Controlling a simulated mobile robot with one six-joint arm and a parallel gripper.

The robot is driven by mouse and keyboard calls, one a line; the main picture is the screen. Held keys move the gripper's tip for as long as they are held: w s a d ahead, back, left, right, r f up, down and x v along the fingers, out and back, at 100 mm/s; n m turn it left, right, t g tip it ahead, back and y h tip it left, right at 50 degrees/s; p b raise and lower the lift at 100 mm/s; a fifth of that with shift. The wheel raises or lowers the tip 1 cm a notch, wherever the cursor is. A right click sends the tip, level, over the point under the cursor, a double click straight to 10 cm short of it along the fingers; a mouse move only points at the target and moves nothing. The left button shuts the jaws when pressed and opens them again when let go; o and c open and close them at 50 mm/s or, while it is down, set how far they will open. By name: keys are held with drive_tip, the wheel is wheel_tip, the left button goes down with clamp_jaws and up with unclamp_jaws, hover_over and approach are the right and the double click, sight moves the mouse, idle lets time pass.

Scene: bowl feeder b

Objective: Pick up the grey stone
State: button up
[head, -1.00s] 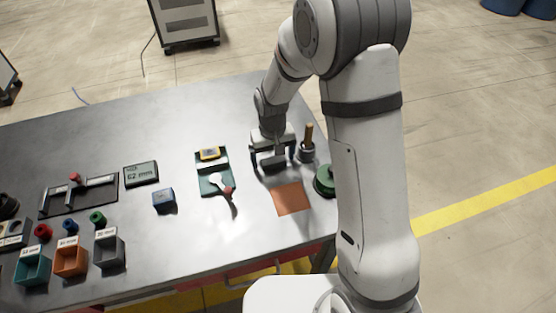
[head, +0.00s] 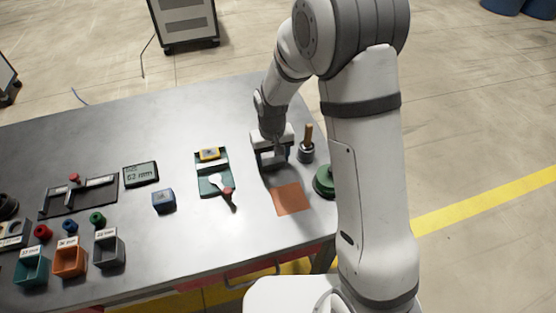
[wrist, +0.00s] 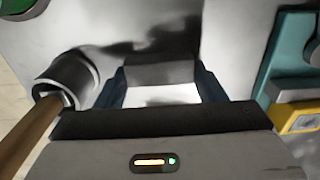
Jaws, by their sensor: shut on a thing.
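The grey stone (wrist: 161,70) is a plain grey block in the wrist view, between the two dark blue fingertips. My gripper (wrist: 162,82) is shut on it. In the head view my gripper (head: 274,160) is low over the right part of the metal table, just behind the orange square mat (head: 290,199). The stone is hard to make out there, dark between the fingers. I cannot tell for certain whether it is clear of the table.
A grey cup with a wooden-handled tool (head: 307,150) stands close right of my gripper. A green round object (head: 324,182) lies at the right edge. A blue block (head: 163,201) lies farther left.

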sight(273, 159)
wheel_tip(273, 159, up, 10)
idle(0.5)
